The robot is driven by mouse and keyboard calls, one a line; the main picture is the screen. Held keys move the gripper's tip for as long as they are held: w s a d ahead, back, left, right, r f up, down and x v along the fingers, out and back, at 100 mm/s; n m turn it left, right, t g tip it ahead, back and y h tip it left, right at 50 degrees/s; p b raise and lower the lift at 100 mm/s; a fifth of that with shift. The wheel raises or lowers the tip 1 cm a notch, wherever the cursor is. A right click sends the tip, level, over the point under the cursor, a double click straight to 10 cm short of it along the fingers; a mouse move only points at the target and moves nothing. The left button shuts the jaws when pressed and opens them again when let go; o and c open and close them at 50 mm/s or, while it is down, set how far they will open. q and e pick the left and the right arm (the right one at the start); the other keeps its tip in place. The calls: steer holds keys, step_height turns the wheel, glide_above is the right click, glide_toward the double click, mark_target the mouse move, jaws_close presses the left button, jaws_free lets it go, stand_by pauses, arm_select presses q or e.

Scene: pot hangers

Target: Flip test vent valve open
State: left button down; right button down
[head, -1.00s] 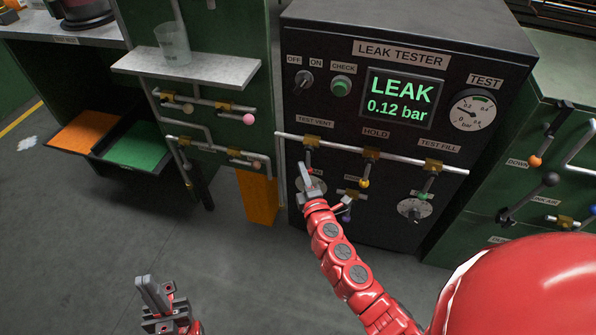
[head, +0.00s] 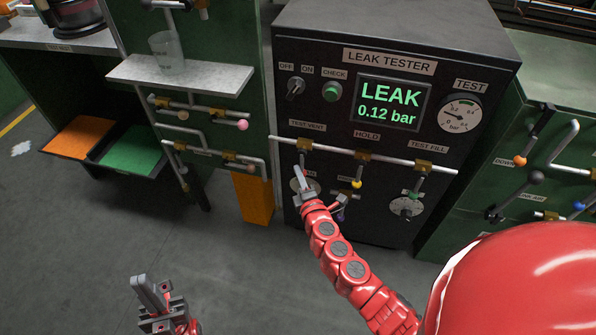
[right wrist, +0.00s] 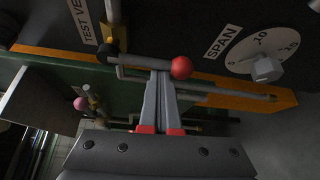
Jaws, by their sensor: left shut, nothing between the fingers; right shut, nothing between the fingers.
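The test vent valve (head: 304,145) is the leftmost brass valve on the pipe across the leak tester. In the right wrist view its grey lever with a red knob (right wrist: 181,68) stands out across the pipe, pointing away from the TEST VENT label, which is downward on the panel. My right gripper (head: 299,172) is shut and empty at this lever. In the right wrist view its fingertips (right wrist: 161,74) lie beside the lever, close to the knob; I cannot tell whether they touch. My left gripper (head: 150,288) is shut and empty, low over the floor.
The leak tester screen (head: 390,105) reads LEAK 0.12 bar. The hold valve (head: 362,155) with a yellow knob and the test fill valve (head: 421,164) with a green knob sit to the right. The span dial (right wrist: 265,55) is close beside the red knob. A shelf (head: 180,75) juts out at left.

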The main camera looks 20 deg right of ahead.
steer(key=s+d+r+n+g+h+p, duration=0.3)
steer(key=n+p, duration=0.7)
steer(key=p, duration=2)
step_height(320, 180, up, 2)
steer(key=d+g+h, duration=0.2)
steer(key=g, duration=0.2)
steer(key=shift+s+d+r, duration=0.15)
steer(key=shift+s+r, duration=0.1)
steer(key=shift+p, duration=0.3)
